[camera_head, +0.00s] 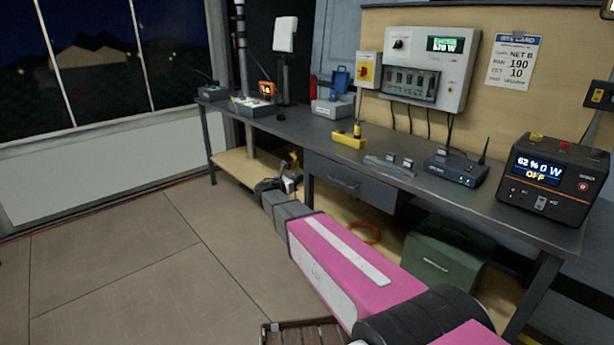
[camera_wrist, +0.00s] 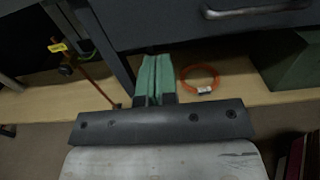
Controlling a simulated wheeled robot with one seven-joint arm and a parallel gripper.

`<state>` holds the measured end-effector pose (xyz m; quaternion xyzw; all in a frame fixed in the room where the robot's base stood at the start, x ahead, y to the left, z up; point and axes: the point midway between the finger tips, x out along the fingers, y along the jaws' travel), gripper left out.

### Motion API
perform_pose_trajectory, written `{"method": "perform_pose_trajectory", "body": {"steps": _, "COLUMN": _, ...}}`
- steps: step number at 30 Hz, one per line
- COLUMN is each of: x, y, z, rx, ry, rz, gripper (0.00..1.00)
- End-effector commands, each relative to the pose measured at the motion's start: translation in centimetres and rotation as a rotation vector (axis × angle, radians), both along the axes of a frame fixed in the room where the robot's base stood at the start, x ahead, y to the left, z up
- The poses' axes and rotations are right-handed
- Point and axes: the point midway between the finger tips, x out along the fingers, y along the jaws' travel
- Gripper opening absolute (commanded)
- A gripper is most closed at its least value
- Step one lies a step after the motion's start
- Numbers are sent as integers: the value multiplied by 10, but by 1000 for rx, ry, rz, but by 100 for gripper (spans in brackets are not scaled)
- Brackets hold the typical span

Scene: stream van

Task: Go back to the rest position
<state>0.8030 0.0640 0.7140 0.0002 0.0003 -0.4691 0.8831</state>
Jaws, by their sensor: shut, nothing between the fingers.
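My gripper (camera_wrist: 155,64) shows in the wrist view with its two green fingers pressed together and nothing between them. It points toward the bench's lower shelf, below and left of the drawer (camera_wrist: 255,18). In the head view my pink arm reaches from the lower right toward the bench, and its dark end (camera_head: 270,186) is in front of the lower shelf, left of the drawer (camera_head: 350,184). The fingers themselves are hard to make out there.
The grey bench (camera_head: 292,128) has a leg close to my gripper. An orange ring (camera_wrist: 200,78) lies on the shelf, right of the fingers. A green case (camera_head: 440,255) stands under the bench. A slatted crate (camera_head: 305,333) is below my arm. Floor on the left is clear.

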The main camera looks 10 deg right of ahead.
Motion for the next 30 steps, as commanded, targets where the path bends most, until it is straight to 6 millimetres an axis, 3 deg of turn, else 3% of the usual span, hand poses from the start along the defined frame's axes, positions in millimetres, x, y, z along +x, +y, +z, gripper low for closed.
{"method": "perform_pose_trajectory", "body": {"steps": 6, "x": -11, "y": 11, "z": -1, "rx": 11, "ry": -2, "rz": -5, "gripper": 0}}
{"method": "perform_pose_trajectory", "body": {"steps": 11, "x": -33, "y": -10, "z": -16, "rx": 146, "ry": -38, "rz": -52, "gripper": 0}}
{"method": "perform_pose_trajectory", "body": {"steps": 17, "x": -92, "y": -58, "z": -57, "rx": 515, "ry": -161, "rz": -225, "gripper": 0}}
{"method": "perform_pose_trajectory", "body": {"steps": 21, "x": -143, "y": -82, "z": -87, "rx": 807, "ry": -283, "rz": -417, "gripper": 0}}
{"method": "perform_pose_trajectory", "body": {"steps": 26, "x": -204, "y": -94, "z": -117, "rx": 1118, "ry": -449, "rz": -699, "gripper": 0}}
{"method": "perform_pose_trajectory", "body": {"steps": 30, "x": -255, "y": -92, "z": -134, "rx": 1347, "ry": -599, "rz": -990, "gripper": 0}}
